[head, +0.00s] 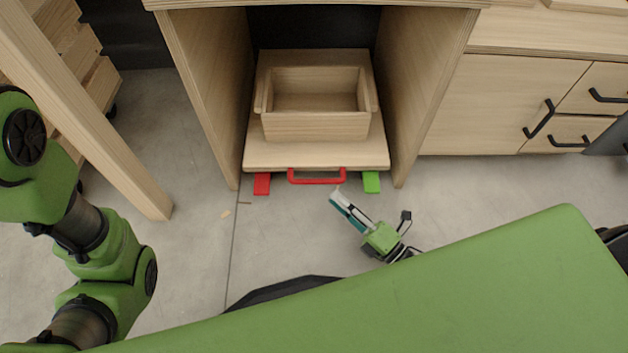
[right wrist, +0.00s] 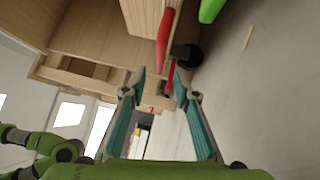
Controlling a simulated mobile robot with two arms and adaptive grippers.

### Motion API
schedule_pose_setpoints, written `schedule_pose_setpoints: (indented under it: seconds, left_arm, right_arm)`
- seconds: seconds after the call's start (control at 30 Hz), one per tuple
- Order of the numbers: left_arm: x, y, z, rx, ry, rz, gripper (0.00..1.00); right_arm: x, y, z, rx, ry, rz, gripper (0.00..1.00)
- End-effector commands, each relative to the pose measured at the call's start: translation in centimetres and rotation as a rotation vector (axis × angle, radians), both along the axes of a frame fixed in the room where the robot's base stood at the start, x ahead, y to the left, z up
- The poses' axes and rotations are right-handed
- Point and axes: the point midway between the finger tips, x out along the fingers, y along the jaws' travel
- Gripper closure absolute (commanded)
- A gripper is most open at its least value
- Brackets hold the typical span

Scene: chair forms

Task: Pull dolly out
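The dolly (head: 315,155) is a low wooden platform under the bench, between two wooden side panels. A red handle (head: 317,181) is fixed across its front edge. The handle also shows in the right wrist view (right wrist: 164,40), just beyond the fingertips. My right gripper (head: 337,196) is just in front of the handle's right end, with teal finger pads. In the right wrist view the gripper (right wrist: 158,82) is open, its fingers apart, with nothing held. My left arm shows at the left edge, but its gripper is out of the frame.
An open wooden bin (head: 316,125) stands on the dolly. A red tab (head: 262,184) and a green tab (head: 371,182) lie at the dolly's front corners. A cabinet with black handles (head: 538,119) stands at right. A slanted wooden beam (head: 90,110) is at left. Grey floor in front is mostly clear.

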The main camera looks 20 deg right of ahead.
Motion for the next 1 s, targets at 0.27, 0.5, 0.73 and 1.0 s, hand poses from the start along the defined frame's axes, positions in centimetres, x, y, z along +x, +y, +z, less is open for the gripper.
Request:
schedule_pose_setpoints:
  seconds: [0.27, 0.5, 0.73, 1.0]
  left_arm:
    - [0.0, 0.0, -2.1, 0.0, -0.001, 0.0, 0.53]
    - [-0.1, 0.0, -2.8, 0.0, -0.002, 0.0, 0.53]
    - [-0.1, 0.0, -2.9, 0.0, -0.002, 0.0, 0.53]
    - [0.0, 0.0, -2.8, 0.001, -0.001, 0.0, 0.53]
  right_arm:
    - [5.0, 2.8, 0.6, 0.002, -0.004, 0.001, 0.72]
    - [7.1, 4.0, 1.0, 0.001, -0.002, 0.0, 0.72]
    - [7.4, 4.2, 1.2, 0.0, 0.0, 0.0, 0.72]
    - [7.3, 4.2, 1.2, 0.0, 0.0, 0.0, 1.0]
